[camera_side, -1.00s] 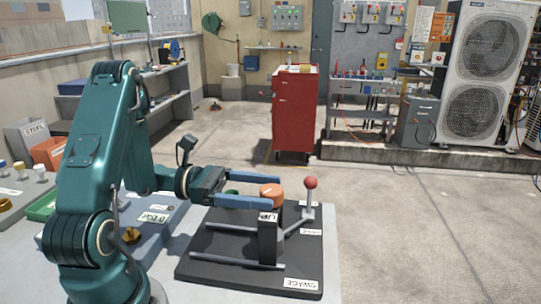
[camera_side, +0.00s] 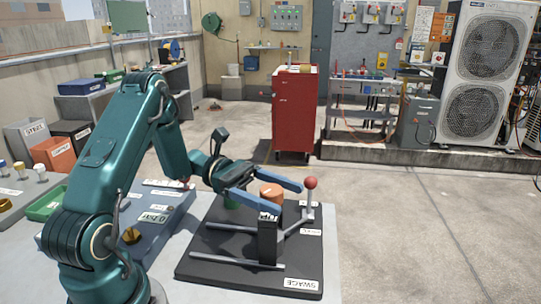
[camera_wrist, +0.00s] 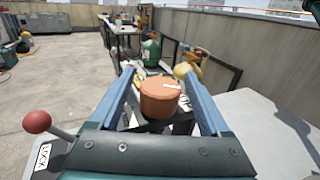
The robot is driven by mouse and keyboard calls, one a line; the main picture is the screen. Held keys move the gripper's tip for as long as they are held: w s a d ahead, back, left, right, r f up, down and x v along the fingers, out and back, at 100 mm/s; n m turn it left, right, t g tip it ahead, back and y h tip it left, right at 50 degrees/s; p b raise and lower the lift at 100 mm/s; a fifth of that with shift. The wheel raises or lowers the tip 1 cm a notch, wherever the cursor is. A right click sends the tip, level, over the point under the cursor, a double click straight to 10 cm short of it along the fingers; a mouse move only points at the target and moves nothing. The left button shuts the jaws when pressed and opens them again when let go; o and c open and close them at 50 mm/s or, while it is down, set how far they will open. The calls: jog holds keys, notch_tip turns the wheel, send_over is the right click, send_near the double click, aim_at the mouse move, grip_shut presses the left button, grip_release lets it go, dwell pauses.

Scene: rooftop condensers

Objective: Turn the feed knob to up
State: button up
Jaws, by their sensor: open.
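The feed knob appears to be the orange round cap (camera_side: 270,190) on the dark swage fixture (camera_side: 215,265). In the wrist view the knob (camera_wrist: 158,100) carries a white mark on its top, toward the right. My gripper (camera_side: 285,195) is open, with one blue finger on each side of the knob. The wrist view shows my gripper (camera_wrist: 158,72) straddling it, with a visible gap at the right finger; contact at the left is unclear. The UP label on the dark block (camera_side: 268,240) is partly covered by the near finger in the side view.
A red-ball lever (camera_side: 311,183) stands just right of the fingers; its ball (camera_wrist: 37,122) shows at the wrist view's left. Metal rods (camera_side: 238,261) run along the fixture. A blue-grey box with a brass knob (camera_side: 131,236) sits left. The floor to the right is clear.

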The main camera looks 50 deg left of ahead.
jog(key=shift+w+d, duration=0.25)
jog(key=shift+d, duration=0.45)
grip_shut()
jog(key=shift+w+a+n+t+y, duration=0.15)
jog(key=shift+w+n+t+y, duration=0.1)
jog(key=shift+n+t+y, duration=1)
jog(key=shift+w+a+n+t+y, duration=0.15)
jog(key=shift+n+t+y, duration=0.6)
jog(key=shift+t, duration=0.9)
jog(key=shift+r, duration=0.1)
grip_release()
